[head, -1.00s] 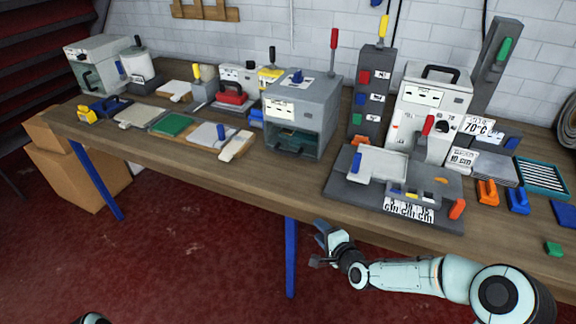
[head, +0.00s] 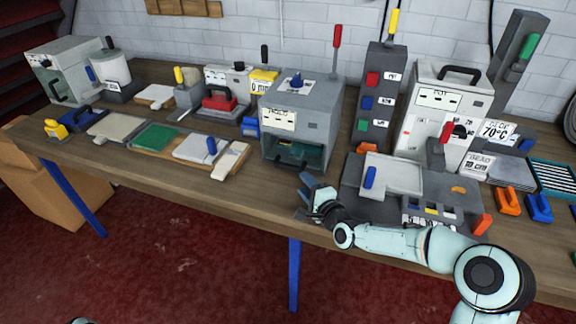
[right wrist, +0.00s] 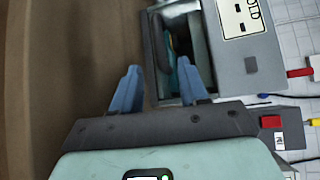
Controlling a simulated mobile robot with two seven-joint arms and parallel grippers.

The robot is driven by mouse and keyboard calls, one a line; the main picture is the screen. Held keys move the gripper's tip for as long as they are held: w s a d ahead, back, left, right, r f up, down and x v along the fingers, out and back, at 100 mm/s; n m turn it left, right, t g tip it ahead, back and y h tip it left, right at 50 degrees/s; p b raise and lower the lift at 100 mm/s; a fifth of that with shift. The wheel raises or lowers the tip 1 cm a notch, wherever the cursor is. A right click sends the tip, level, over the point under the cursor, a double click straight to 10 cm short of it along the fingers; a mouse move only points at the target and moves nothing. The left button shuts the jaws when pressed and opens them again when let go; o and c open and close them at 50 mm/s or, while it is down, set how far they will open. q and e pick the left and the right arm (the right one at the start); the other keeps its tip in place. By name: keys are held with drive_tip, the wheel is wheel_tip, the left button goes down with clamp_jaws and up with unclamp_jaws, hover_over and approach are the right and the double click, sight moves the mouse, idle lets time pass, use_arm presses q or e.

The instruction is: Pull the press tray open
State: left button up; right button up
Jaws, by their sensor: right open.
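The grey press box (head: 302,105) stands mid-table with a white label and a blue knob on top. Its front opening shows a dark teal inside, and a black handle (head: 290,163) lies low across it. In the right wrist view the handle (right wrist: 161,50) shows at the box's opening, beyond the fingers. My right gripper (head: 311,195) is open and empty, just in front of the press near the table's front edge. In the right wrist view its two blue fingers (right wrist: 158,72) point at the opening, apart from the handle. My left gripper is not seen.
Right of the press, a grey base with a white tray (head: 393,174) stands close to my right arm. A tower with coloured buttons (head: 374,100) stands behind. Left of the press lie a wooden-handled piece (head: 232,160) and a green pad (head: 157,137).

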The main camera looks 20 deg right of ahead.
sight(291, 170)
drive_tip(key=p+x, duration=0.2)
drive_tip(key=x, duration=0.9)
drive_tip(key=shift+s, duration=0.1)
clamp_jaws()
